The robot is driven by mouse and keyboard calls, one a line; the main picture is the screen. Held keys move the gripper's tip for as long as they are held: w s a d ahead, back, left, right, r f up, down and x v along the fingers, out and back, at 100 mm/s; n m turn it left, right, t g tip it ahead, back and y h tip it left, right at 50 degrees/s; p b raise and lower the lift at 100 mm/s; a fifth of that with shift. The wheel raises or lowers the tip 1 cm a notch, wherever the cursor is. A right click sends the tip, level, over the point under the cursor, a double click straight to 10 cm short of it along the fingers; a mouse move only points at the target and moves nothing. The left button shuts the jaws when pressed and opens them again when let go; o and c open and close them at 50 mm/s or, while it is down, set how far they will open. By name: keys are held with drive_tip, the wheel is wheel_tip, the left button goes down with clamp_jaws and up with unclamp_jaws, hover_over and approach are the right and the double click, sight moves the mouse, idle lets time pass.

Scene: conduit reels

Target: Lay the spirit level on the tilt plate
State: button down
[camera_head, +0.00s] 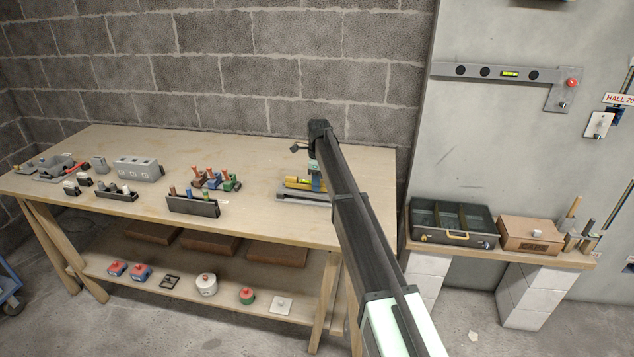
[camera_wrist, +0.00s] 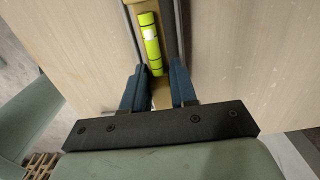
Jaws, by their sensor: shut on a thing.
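The yellow spirit level (camera_head: 296,183) is at the right part of the workbench, partly hidden by my arm. In the wrist view its bright yellow-green vial (camera_wrist: 148,42) lies lengthwise, beyond and between the two blue fingers. My gripper (camera_wrist: 157,78) is shut on the level. It also shows in the head view (camera_head: 317,183), pointing down at the bench. The grey tilt plate (camera_head: 290,196) lies on the bench directly under the level. I cannot tell whether the level touches it. Grey edges show along both sides of the level in the wrist view.
Left of the plate stand a black rack (camera_head: 193,206), red, blue and green pieces (camera_head: 213,181) and a grey block (camera_head: 138,169). An open toolbox (camera_head: 452,224) and a brown box (camera_head: 530,235) sit on the right shelf.

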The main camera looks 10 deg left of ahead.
drive_tip(key=shift+f, duration=0.6)
idle(0.4)
